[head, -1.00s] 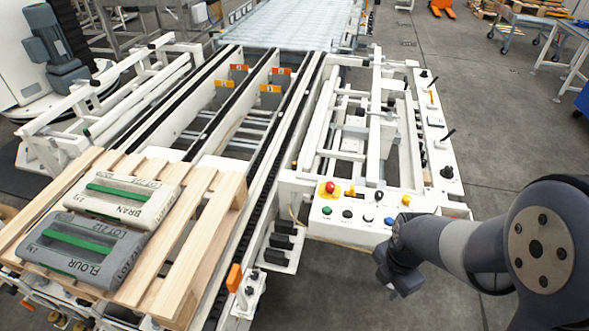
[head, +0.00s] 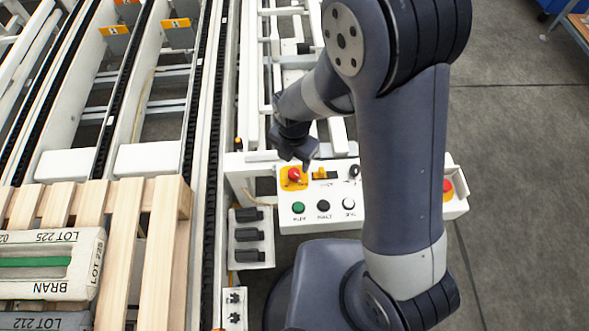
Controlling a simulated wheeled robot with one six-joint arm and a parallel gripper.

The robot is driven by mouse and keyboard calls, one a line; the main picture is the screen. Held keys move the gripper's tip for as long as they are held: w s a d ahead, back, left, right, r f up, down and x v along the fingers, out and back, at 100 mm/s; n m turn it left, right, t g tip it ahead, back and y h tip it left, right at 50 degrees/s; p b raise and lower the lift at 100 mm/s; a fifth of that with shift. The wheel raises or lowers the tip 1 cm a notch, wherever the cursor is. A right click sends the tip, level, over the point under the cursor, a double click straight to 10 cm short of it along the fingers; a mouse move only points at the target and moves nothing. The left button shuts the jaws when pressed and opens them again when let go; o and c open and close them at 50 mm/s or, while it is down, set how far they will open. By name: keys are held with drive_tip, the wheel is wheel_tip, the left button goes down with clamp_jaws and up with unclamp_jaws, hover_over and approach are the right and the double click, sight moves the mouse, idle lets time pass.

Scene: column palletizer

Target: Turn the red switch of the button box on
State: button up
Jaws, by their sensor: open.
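The white button box (head: 312,218) stands right of the conveyor. A red switch (head: 294,174) sits on a yellow plate at its back left corner. A second red knob on an orange-yellow base (head: 449,187) shows at the right end, partly behind my arm. My gripper (head: 303,160) points down just behind and above the left red switch. It looks apart from the switch, though the exact gap is hard to judge. It is open and holds nothing visible. My arm hides the right part of the box.
Beside the red switch are a yellow switch (head: 320,174) and a black one (head: 355,171). Green (head: 298,207), black (head: 323,206) and white (head: 349,204) buttons line the front. A wooden pallet (head: 160,250) with sacks stands at left.

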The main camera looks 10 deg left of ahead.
sight(294, 173)
drive_tip(key=shift+w+f+p, duration=0.2)
drive_tip(key=shift+f+p, duration=0.15)
drive_tip(key=shift+f, duration=3.45)
drive_tip(key=shift+c, duration=0.2)
drive_tip(key=c, duration=0.9)
